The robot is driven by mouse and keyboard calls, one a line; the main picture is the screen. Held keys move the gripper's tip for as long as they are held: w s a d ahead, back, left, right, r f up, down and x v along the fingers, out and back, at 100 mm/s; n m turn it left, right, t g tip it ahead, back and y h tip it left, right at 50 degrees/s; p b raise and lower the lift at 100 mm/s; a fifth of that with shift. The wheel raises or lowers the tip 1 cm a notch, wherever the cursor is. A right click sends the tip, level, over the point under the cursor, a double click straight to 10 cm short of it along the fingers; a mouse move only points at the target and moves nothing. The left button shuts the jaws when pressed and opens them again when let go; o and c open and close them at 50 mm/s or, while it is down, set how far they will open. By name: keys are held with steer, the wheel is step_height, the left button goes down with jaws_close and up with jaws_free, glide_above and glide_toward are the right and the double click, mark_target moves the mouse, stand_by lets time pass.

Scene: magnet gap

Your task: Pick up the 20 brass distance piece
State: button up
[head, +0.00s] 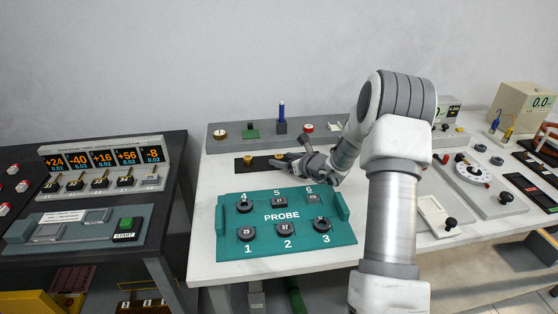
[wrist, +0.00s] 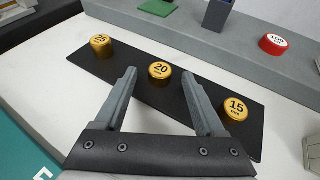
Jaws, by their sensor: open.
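The 20 brass distance piece (wrist: 160,71) is a short gold cylinder marked 20 on top. It stands upright in the middle of a black strip (wrist: 210,92), between two other brass pieces. My gripper (wrist: 160,76) is open, and in the wrist view its two fingertips appear on either side of the 20 piece. I cannot tell whether the fingers are down at its height; no contact shows. In the head view my gripper (head: 283,162) is over the strip (head: 243,164) and hides part of it; the 20 piece cannot be made out there.
A brass piece (wrist: 101,45) with a hard-to-read number stands left on the strip, and one marked 15 (wrist: 236,109) stands right, near the right finger. A grey ledge (wrist: 240,45) with a red-and-white round piece (wrist: 273,44) runs behind. The teal PROBE board (head: 282,238) lies in front.

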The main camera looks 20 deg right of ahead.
steer(key=shift+c, duration=0.2)
jaws_close()
stand_by(0.3)
